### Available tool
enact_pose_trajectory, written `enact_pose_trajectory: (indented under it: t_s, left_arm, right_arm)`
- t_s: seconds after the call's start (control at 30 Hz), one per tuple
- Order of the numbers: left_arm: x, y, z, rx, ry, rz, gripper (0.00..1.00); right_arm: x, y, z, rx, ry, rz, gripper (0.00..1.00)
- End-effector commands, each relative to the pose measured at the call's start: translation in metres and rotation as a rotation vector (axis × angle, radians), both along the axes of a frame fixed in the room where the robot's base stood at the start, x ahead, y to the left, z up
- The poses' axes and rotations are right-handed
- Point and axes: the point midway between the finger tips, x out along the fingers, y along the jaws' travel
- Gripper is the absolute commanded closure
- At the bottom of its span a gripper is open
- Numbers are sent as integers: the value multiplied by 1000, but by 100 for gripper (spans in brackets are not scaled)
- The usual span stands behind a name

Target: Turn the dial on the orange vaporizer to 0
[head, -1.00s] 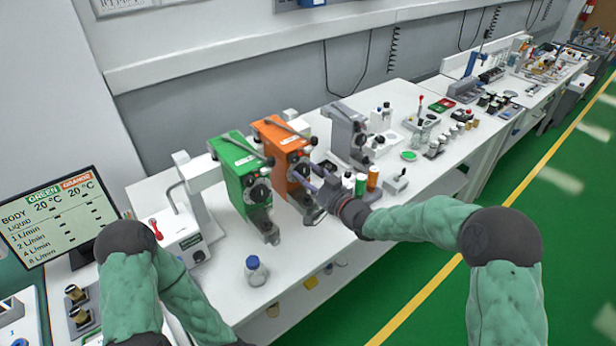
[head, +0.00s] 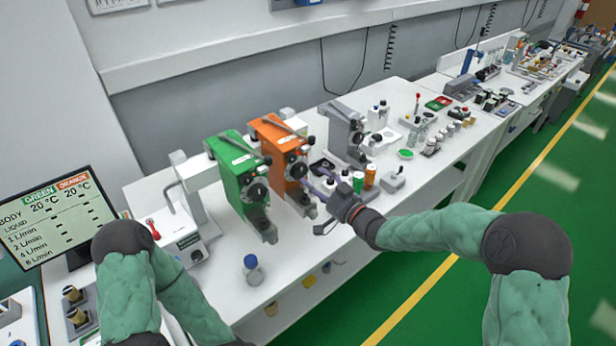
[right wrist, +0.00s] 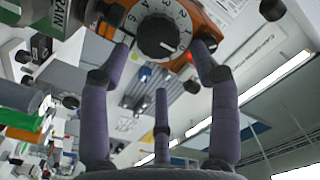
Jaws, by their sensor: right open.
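The orange vaporizer (head: 272,158) stands on the white cart between the green and grey ones, its round black dial (head: 297,169) facing front. In the right wrist view the dial (right wrist: 158,36) shows a number ring, and its white mark points lower right, near the 0 end. My right gripper (head: 318,200) is open and empty in front of the orange vaporizer. In the right wrist view its purple fingers (right wrist: 164,46) stand apart on either side of the dial, with no clear contact. My left arm enters at lower left; its gripper is out of view.
The green vaporizer (head: 237,172) stands close on the left, the grey one (head: 346,135) on the right. Small bottles (head: 358,182) stand behind my right gripper. A blue-capped bottle (head: 252,270) stands near the front edge. A monitor (head: 58,220) is at far left.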

Motion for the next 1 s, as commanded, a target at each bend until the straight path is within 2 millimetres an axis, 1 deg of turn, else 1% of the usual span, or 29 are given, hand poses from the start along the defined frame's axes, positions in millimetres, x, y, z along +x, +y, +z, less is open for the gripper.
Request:
enact_pose_trajectory:
  t_s: [0.03, 0.2, 0.4, 0.6, 1.0]
  left_arm:
    - [0, 0, 0, 0, 0, 0, 100]
    - [0, 0, 0, 0, 0, 0, 100]
    - [0, 0, 0, 0, 0, 0, 100]
    - [0, 0, 0, 0, 0, 0, 100]
    - [0, 0, 0, 0, 0, 0, 100]
  right_arm:
    - [-9, -8, 0, -1, 1, -4, 38]
    - [-34, -27, 0, 0, 0, -2, 38]
    - [-52, -41, 1, 2, 0, -2, 38]
    - [-57, -44, 1, 1, -2, 0, 38]
    - [-57, -44, 1, 1, -2, 0, 38]
